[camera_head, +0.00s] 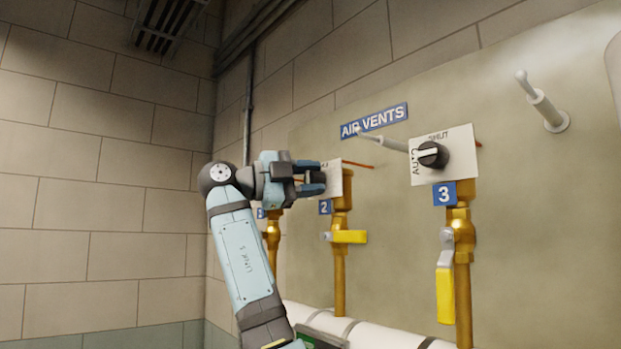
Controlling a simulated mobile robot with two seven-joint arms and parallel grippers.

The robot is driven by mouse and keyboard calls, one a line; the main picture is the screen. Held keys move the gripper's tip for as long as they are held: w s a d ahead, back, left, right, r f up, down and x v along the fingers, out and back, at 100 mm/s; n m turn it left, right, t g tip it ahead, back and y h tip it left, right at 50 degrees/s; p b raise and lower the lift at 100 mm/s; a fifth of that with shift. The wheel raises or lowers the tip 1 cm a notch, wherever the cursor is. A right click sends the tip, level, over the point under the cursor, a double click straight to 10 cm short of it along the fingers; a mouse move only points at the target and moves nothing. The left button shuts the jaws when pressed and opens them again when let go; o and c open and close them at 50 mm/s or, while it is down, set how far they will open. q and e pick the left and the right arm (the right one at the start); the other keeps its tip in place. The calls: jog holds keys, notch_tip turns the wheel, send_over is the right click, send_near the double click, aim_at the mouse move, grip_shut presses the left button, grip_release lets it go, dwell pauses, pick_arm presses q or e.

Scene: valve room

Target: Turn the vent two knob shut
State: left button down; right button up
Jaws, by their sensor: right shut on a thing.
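The vent two plate (336,181) is a pale panel on a brass pipe, above the blue number 2 label (325,207). My right gripper (312,178) reaches the front of this plate from the left, with its dark fingers closed at the plate. It is shut on the vent two knob, which the fingers hide. I cannot tell which way that knob points. My left gripper is not in view.
To the right is the vent three black knob (433,154) on its plate, with a yellow lever (445,295) below. Vent two's yellow handle (349,237) sticks out below its plate. The AIR VENTS sign (374,121) is above. A white pipe (365,331) runs low along the wall.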

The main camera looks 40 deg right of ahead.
jog(key=shift+m+y, duration=0.3)
jog(key=shift+m, duration=0.1)
jog(key=o, duration=0.9)
jog(key=shift+a, duration=0.15)
jog(key=b+v, duration=0.1)
jog(key=v, duration=1.2)
jog(key=shift+w+a+f, duration=0.15)
jog(key=shift+a, duration=0.1)
